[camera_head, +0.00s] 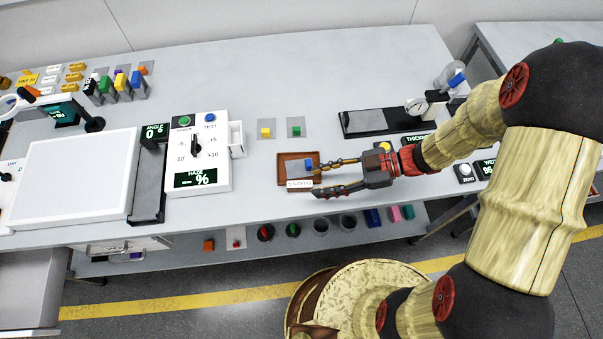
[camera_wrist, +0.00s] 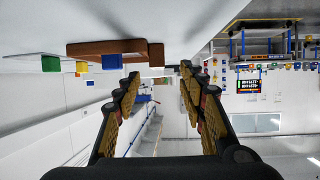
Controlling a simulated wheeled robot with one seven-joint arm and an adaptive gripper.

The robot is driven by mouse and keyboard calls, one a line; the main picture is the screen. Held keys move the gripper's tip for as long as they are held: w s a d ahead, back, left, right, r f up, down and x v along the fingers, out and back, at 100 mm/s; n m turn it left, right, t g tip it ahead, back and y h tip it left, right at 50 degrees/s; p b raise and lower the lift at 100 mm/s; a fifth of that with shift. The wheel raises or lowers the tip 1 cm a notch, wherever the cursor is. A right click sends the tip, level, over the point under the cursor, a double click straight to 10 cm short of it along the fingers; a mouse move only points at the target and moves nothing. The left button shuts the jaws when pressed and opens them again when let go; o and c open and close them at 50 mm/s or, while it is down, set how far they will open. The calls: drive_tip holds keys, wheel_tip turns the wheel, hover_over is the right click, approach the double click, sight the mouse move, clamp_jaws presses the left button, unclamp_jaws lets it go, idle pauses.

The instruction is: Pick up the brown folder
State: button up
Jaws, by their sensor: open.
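The brown folder (camera_head: 285,164) lies flat near the front edge of the table. A grey plate with a blue block and a white label (camera_head: 299,184) sit on it. My gripper (camera_head: 318,180) is open, its fingers pointing left at the folder's right side, with one finger toward the back and one toward the front. In the head view the fingertips overlap the folder's right edge; I cannot tell whether they touch it.
Small plates with a yellow block (camera_head: 266,132) and a green block (camera_head: 296,131) lie behind the folder. A white haze meter (camera_head: 208,150) stands to the left, a black thickness gauge (camera_head: 365,122) to the right. A lower shelf (camera_head: 340,238) holds several small items.

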sight(302, 183)
drive_tip(key=x, duration=0.1)
drive_tip(key=b+x, duration=0.1)
drive_tip(key=x, duration=0.1)
drive_tip(key=b+x, duration=0.1)
drive_tip(key=x, duration=0.1)
drive_tip(key=shift+w+a, duration=0.1)
drive_tip(key=shift+w, duration=0.25)
drive_tip(key=c, duration=0.3)
clamp_jaws()
